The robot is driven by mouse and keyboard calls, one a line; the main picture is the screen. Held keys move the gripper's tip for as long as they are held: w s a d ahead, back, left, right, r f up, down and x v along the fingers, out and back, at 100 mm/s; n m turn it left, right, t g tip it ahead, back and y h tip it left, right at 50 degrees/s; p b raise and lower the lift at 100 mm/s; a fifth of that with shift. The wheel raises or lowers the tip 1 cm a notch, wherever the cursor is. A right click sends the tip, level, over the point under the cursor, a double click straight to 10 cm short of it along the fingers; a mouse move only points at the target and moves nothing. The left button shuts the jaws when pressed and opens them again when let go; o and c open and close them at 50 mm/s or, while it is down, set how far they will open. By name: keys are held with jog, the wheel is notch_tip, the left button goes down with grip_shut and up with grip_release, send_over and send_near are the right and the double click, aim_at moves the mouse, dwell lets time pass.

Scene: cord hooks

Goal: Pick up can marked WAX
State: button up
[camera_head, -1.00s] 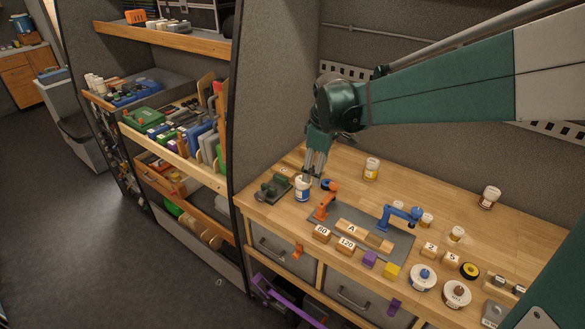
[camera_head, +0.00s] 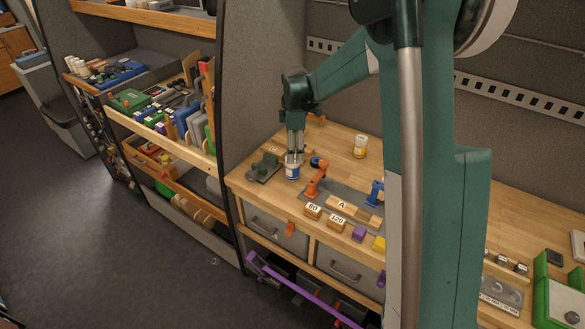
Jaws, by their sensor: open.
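My gripper (camera_head: 294,157) points down over the left end of the workbench, with its fingers open. A small white can with a blue band (camera_head: 292,172) stands upright at its fingertips. The fingertips overlap the can's top in the picture; I cannot tell whether they touch it. A white can with a yellow band (camera_head: 360,147) stands upright farther back, to the right. The lettering on both cans is too small to read, so I cannot tell which is marked WAX.
A dark green tool (camera_head: 263,168) sits close left of the blue-banded can, and an orange clamp (camera_head: 316,180) close right. Blocks marked 80 (camera_head: 313,211) and 120 (camera_head: 337,222) lie in front. My arm hides the bench's middle right.

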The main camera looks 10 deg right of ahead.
aim_at(293, 166)
jog(key=shift+n, duration=0.7)
jog(key=shift+w+a+f, duration=0.1)
jog(key=shift+w+f, duration=0.5)
jog(key=shift+f, duration=0.35)
jog(key=shift+w+a+f, duration=0.1)
jog(key=shift+w+f, duration=0.5)
jog(key=shift+f, duration=0.3)
jog(key=shift+f, duration=0.1)
jog(key=shift+f, duration=1.15)
jog(key=shift+f, duration=0.1)
jog(key=shift+w+d+f+p, duration=0.1)
jog(key=shift+f+p, duration=0.2)
jog(key=shift+f, duration=0.95)
jog(key=shift+w+d+f+p, duration=0.1)
jog(key=shift+f+p, duration=0.15)
jog(key=shift+f, duration=1)
jog(key=shift+c, duration=0.7)
jog(key=c, duration=1)
